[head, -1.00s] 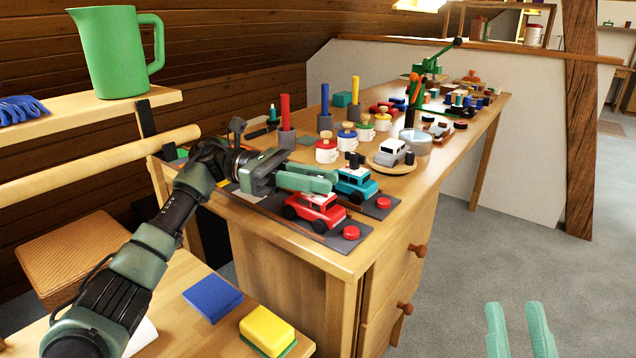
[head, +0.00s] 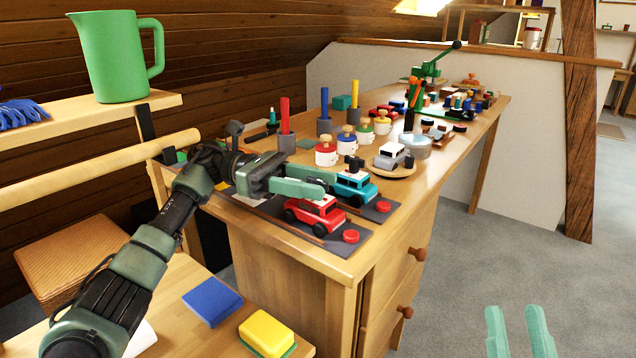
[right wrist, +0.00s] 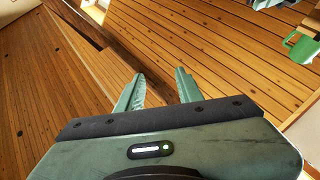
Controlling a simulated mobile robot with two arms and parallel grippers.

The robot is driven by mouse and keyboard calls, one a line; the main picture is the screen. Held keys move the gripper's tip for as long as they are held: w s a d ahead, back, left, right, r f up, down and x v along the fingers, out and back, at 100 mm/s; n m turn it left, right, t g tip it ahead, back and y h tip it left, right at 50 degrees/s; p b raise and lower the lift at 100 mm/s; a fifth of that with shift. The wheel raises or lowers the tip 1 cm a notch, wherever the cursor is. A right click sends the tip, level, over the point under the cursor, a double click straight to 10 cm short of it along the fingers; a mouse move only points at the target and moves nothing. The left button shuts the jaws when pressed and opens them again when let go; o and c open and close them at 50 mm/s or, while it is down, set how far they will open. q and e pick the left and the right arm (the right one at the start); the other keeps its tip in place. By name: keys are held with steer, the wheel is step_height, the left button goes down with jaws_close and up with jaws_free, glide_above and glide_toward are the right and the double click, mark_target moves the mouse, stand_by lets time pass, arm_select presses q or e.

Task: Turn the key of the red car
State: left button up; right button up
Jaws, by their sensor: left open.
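The red car (head: 316,216) sits on a dark grey mat (head: 352,248) near the front corner of the workbench. My left gripper (head: 328,186) is open, its two fingers just above and behind the red car's roof, pointing right. I cannot tell whether the fingers touch the car. The key of the red car cannot be made out. A teal car (head: 355,188) stands right behind, partly covered by the fingertips. My right gripper (head: 520,318) is open and empty at the lower right, away from the bench; its spread fingers also show in the right wrist view (right wrist: 158,88).
A red round knob (head: 350,236) lies on the mat beside the car. A grey-white car (head: 392,156) stands on a round wooden plate behind. Lidded pots (head: 326,154) and coloured posts (head: 286,116) stand further back. Blue (head: 212,300) and yellow (head: 267,332) blocks lie on the lower table.

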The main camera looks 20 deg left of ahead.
mark_target(307, 181)
arm_select(q)
steer(key=a, duration=0.5)
steer(key=shift+w+a+r+p, duration=0.1)
steer(key=shift+w+a+p, duration=0.2)
steer(key=shift+a+p, duration=0.05)
steer(key=shift+a, duration=0.7)
arm_select(e)
steer(key=shift+w+f+g+h, duration=0.15)
steer(key=shift+w+f+g, duration=0.25)
steer(key=shift+f, duration=0.25)
steer(key=shift+w+f+g+h, duration=0.25)
steer(key=shift+f+g, duration=0.2)
steer(key=shift+f, duration=0.2)
steer(key=shift+w+f+g+h, duration=0.1)
steer(key=shift+w+f+g, duration=0.3)
steer(key=shift+f, duration=0.25)
